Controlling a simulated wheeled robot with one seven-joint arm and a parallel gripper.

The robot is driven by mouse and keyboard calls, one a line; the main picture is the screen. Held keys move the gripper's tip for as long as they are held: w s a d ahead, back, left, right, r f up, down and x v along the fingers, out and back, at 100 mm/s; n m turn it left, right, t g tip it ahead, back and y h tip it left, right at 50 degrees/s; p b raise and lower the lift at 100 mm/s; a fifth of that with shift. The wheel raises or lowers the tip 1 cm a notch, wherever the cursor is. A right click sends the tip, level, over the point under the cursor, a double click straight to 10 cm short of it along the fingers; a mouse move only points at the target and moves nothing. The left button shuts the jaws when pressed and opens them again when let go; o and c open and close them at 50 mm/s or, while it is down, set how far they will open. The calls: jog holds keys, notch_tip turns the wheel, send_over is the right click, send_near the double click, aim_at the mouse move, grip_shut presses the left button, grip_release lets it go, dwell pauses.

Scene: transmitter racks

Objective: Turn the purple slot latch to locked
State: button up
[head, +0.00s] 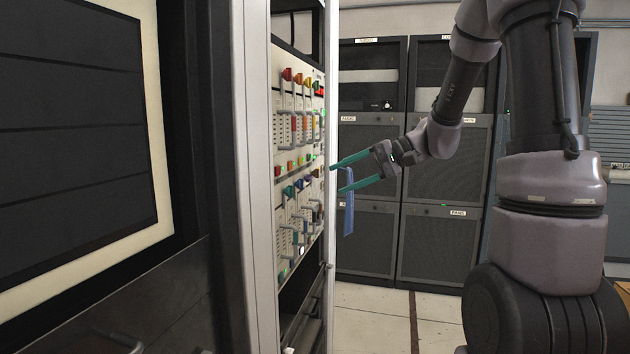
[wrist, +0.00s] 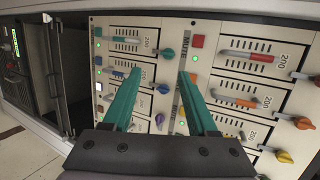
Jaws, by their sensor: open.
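The rack panel (head: 284,150) stands upright at the left-centre of the head view, seen at a steep angle, with rows of coloured knobs and handles. My gripper (head: 337,179) has two green fingers, open and empty, pointing at the panel. In the wrist view, my gripper (wrist: 158,76) partly hides the modules below.
A blue strip (head: 349,205) hangs beside my lower finger; its attachment is unclear. More knobs, one orange (wrist: 302,122), are to the right in the wrist view. The rack's white edge post (head: 258,180) stands nearby. Dark cabinets (head: 370,190) stand behind; open floor (head: 375,318) lies below.

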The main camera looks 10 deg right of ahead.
aim_at(309, 177)
jog(key=w+d+f+m+t+y, duration=0.1)
jog(key=w+d+f+t+y, duration=0.15)
jog(key=w, duration=0.35)
jog(key=w+d+f+m+t+y, duration=0.1)
jog(key=w+d+f+t, duration=0.15)
jog(key=w, duration=0.35)
jog(key=r+x, duration=0.1)
jog(key=x, duration=1)
jog(key=shift+s+a, duration=0.1)
grip_shut()
